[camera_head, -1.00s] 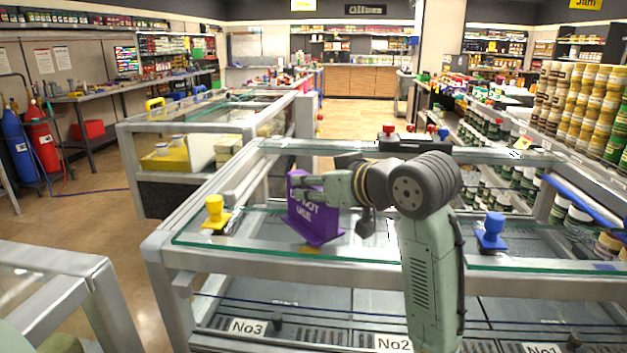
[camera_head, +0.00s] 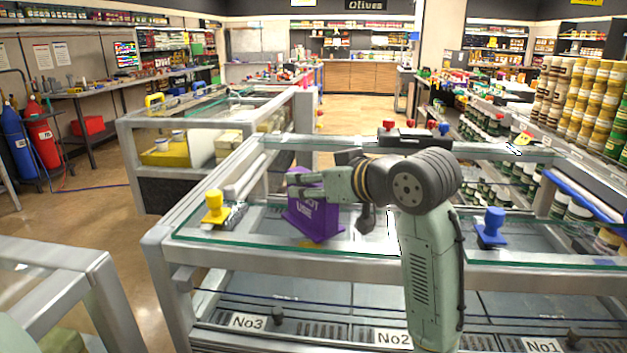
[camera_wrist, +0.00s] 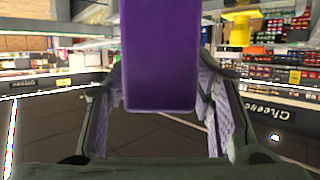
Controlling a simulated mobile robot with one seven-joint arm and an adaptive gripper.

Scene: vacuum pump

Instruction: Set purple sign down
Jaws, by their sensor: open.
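The purple sign (camera_head: 318,218) with white lettering stands on the glass top of the metal-framed case, right of the yellow knob. My gripper (camera_head: 296,185) is at the sign's upper part, coming from the right, and its fingers cover some of the lettering. In the wrist view the plain purple face of the sign (camera_wrist: 160,55) lies between the two fingers of my gripper (camera_wrist: 160,90). The fingers are open, with a gap showing on each side of the sign. The sign's far side is hidden.
A yellow knob (camera_head: 214,207) stands left of the sign, and a blue knob (camera_head: 490,228) stands at the right on the same case. A dark box with red knobs (camera_head: 408,137) is at the back edge. Glass between sign and yellow knob is narrow.

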